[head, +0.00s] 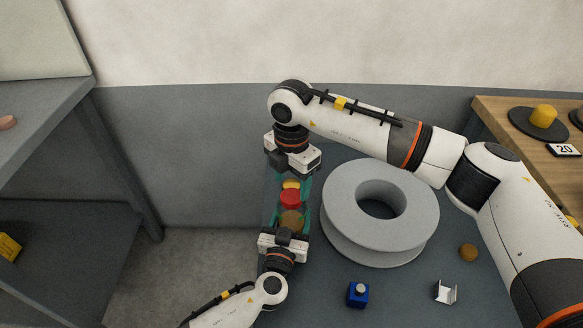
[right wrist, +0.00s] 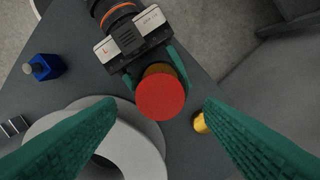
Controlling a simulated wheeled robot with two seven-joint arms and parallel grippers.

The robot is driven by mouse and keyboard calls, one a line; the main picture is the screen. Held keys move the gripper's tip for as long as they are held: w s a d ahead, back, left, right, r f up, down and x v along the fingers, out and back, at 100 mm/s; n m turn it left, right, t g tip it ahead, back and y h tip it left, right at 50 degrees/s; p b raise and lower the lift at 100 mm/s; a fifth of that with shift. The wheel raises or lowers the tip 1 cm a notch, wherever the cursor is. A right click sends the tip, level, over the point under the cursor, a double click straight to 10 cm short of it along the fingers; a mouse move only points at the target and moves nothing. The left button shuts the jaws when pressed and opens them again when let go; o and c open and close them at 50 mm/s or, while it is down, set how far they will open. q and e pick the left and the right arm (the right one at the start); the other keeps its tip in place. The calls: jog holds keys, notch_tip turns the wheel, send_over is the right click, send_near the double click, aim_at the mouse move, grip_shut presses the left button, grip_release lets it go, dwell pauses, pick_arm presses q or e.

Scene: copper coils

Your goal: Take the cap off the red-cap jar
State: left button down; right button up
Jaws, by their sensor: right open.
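The red-cap jar has a round red cap (head: 290,197) and an amber body (head: 291,221). The cap also shows face-on in the right wrist view (right wrist: 160,98), with a little of the body (right wrist: 162,70) behind it. My left gripper (head: 291,217) has its green fingers on both sides of the jar body and holds it, cap up. My right gripper (head: 289,188) is open and empty above the cap. In the right wrist view its two fingers stand wide apart, one on each side of the cap, not touching it.
A large grey spool (head: 335,215) stands just right of the jar. A yellow object (head: 291,184) is just beyond the cap. A blue block (head: 358,293), a small metal bracket (head: 446,292) and a brown ball (head: 468,252) lie on the grey table. Floor shows to the left.

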aim_at(292, 196)
jog(key=shift+f, duration=2.05)
jog(key=shift+c, duration=0.5)
